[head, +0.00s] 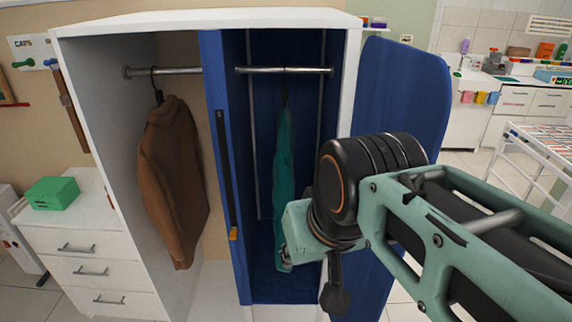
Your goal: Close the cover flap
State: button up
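The cover flap (405,90) is a blue panel with rounded corners. It stands open, swung out past the wardrobe's right side, and my arm hides part of its lower half. The blue cover (228,170) hangs in the wardrobe's right compartment with its front open. A teal garment (284,165) hangs inside it. My gripper (335,288) shows only as a small dark part below my wrist, in front of the cover's lower right side. Its fingers are mostly hidden, so I cannot tell whether it is open or touching the flap.
The white wardrobe (205,20) is open, with a brown coat (172,180) on the rail at left. A white drawer unit (85,245) with a green box (52,193) stands on the left. A white rack (540,150) stands on the right. Some floor shows beside the rack.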

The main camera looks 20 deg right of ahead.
aim_at(399, 87)
jog(key=k+l+u, duration=0.2)
jog(key=l, duration=0.15)
jog(key=l+u, duration=0.2)
jog(key=l, duration=0.15)
jog(key=k+l+u, duration=0.15)
jog(key=l, duration=0.2)
jog(key=l+u, duration=0.2)
jog(key=l, duration=0.2)
jog(key=l+u, duration=0.1)
jog(key=l, duration=0.25)
jog(key=k+l+u, duration=0.1)
jog(key=l, duration=0.25)
jog(key=z, duration=0.15)
jog(key=u, duration=0.15)
jog(key=k+l, duration=0.05)
